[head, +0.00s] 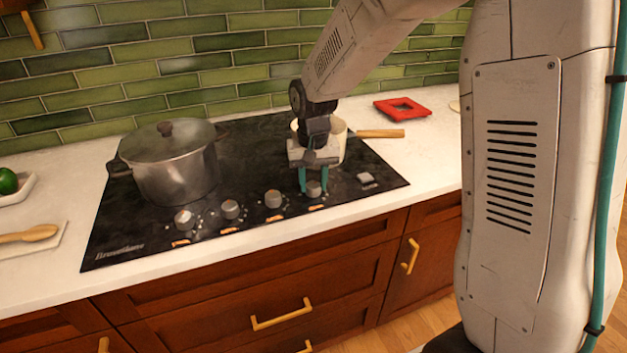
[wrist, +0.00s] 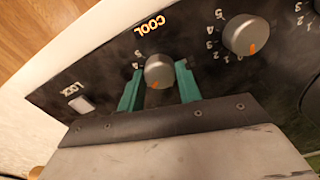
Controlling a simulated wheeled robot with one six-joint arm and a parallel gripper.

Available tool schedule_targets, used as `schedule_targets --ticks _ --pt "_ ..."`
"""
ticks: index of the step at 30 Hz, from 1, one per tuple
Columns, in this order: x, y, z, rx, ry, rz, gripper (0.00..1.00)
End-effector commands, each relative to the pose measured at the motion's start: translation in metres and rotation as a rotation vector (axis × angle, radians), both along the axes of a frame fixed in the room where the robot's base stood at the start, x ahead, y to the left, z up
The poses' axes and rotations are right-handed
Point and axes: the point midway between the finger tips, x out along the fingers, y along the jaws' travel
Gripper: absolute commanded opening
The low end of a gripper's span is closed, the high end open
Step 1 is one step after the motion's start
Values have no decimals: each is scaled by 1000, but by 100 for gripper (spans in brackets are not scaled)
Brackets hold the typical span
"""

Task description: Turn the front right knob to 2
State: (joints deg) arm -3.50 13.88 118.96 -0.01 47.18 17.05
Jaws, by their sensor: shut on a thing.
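The front right knob (head: 314,189), the rightmost of the row of grey knobs on the black cooktop (head: 120,225), sits between the two teal fingers of my gripper (head: 313,183). In the wrist view my gripper (wrist: 159,84) has one finger on each side of this knob (wrist: 158,70) and is shut on it. Its orange pointer mark faces the bottom of the wrist picture, slightly left. A 5 is legible beside the left finger; the fingers and palm hide most of its other numbers, so I cannot tell its exact setting.
A neighbouring knob (wrist: 246,35) with an orange mark is close by. A lidded steel pot (head: 176,165) stands on the left of the cooktop. A pan with a wooden handle (head: 380,133) is behind my gripper. A small lock button (head: 366,179) lies right of the knob.

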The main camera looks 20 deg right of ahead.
Motion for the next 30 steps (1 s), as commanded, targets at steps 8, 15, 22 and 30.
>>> schedule_targets --ticks 8,15,22,30 --pt "1 0 1 0 -2 -27 11" --pt "1 0 1 0 -2 -26 11" --pt "0 0 0 0 -2 -26 56" --pt "1 0 7 0 -3 -25 56"
